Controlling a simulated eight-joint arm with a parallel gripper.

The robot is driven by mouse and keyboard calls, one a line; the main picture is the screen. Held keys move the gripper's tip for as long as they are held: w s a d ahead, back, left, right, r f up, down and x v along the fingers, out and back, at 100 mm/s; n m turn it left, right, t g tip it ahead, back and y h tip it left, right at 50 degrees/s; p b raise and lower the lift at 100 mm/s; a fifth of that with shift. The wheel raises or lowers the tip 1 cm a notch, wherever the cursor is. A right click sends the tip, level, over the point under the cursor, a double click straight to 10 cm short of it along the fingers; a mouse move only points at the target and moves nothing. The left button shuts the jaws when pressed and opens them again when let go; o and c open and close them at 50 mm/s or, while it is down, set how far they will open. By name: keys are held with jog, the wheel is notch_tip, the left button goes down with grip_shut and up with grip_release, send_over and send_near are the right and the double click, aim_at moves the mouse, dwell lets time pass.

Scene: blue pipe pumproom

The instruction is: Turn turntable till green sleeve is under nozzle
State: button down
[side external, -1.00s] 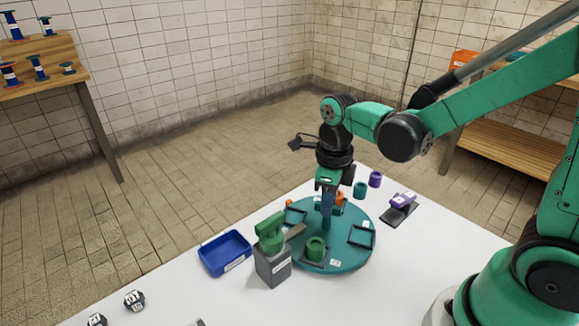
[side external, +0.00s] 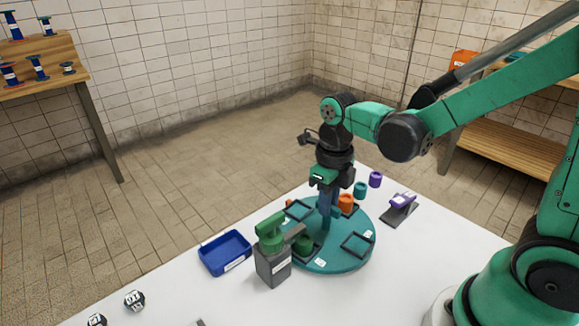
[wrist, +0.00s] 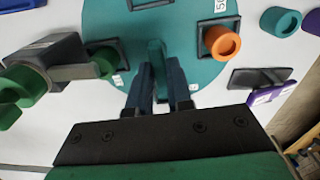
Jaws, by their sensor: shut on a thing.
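The teal turntable (side external: 340,262) is a round disc with several dark square frames and a teal central post (wrist: 156,50). My gripper (side external: 325,212) points down over its middle, shut on the post; its dark fingers (wrist: 155,82) show either side of it in the wrist view. The green sleeve (side external: 304,244) sits in a frame at the disc's front left, and shows in the wrist view (wrist: 104,61). The grey nozzle arm (side external: 294,231) of the green-topped dispenser (side external: 272,262) reaches over or close beside this sleeve, partly hiding it. I cannot tell exact alignment.
An orange sleeve (side external: 346,203) stands in a frame at the disc's back. Teal (side external: 360,190) and purple (side external: 375,179) sleeves stand behind. A purple piece on a dark stand (side external: 399,211) is right; a blue tray (side external: 225,253) is left. The front table is largely clear.

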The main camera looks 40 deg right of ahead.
dwell(0.4)
jog(key=c, duration=0.8)
grip_release()
jog(key=shift+r, duration=2.8)
